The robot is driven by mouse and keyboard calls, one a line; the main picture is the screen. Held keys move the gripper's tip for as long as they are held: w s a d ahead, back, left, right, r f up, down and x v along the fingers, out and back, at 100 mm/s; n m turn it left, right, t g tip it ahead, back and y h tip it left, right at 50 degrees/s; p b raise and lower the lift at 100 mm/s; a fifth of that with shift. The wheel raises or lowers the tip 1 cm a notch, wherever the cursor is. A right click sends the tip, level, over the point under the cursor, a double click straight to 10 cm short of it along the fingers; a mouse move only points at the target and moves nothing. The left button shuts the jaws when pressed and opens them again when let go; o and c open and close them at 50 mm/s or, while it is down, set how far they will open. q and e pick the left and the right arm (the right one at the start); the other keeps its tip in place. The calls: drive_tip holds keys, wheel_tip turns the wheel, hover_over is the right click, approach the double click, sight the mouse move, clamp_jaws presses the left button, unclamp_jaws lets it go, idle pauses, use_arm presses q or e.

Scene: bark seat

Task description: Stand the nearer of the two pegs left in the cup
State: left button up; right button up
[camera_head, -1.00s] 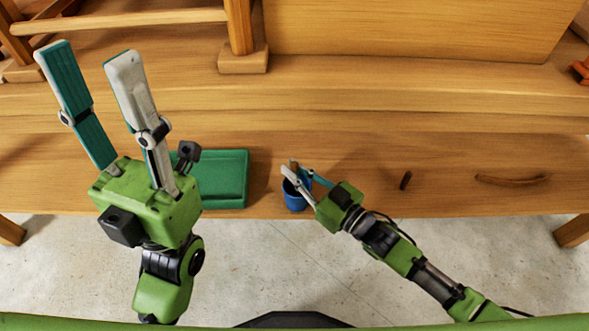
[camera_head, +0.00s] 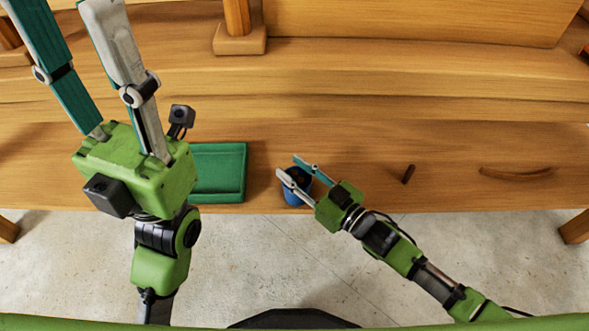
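The blue cup (camera_head: 297,197) stands near the front edge of the wooden seat. My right gripper (camera_head: 288,167) is over the cup with its two fingers spread apart and nothing gripped between them. Something brown shows inside the cup between the fingers; the fingers partly hide it, so I cannot tell how it stands. A short dark brown peg (camera_head: 408,174) is on the seat to the right of the cup. My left gripper (camera_head: 62,6) is open and empty, raised at the upper left, its fingertips cut off by the picture's top edge.
A green tray (camera_head: 241,172) lies on the seat left of the cup, partly behind my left gripper. A curved brown stick (camera_head: 517,172) lies at the right. The seat between cup and peg is clear. A wooden post (camera_head: 238,38) stands at the back.

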drive_tip(key=shift+d, duration=0.1)
drive_tip(key=v, duration=1.2)
idle(0.6)
